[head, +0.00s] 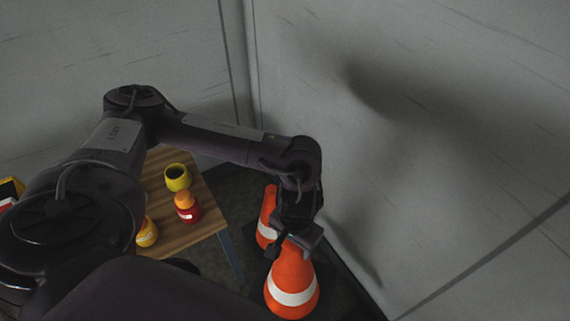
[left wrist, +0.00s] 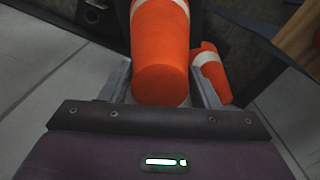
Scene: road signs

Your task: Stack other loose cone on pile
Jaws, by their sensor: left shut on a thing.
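An orange cone with a white band (head: 292,287) is at the lower middle of the head view. My left gripper (head: 297,242) is shut on its upper end, and the cone also shows between the two fingers in the left wrist view (left wrist: 160,45). A second orange cone with a white band (head: 268,213) stands just behind it, partly hidden by my left wrist. That one shows right of the fingers in the left wrist view (left wrist: 210,72), apart from the gripper. Whether the held cone touches the floor I cannot tell. My right gripper is not in view.
A wooden table (head: 190,236) stands left of the cones. It holds a yellow cup (head: 177,177), a red container with an orange top (head: 187,208) and a yellow item (head: 147,234). Grey walls (head: 420,120) close off the back and right.

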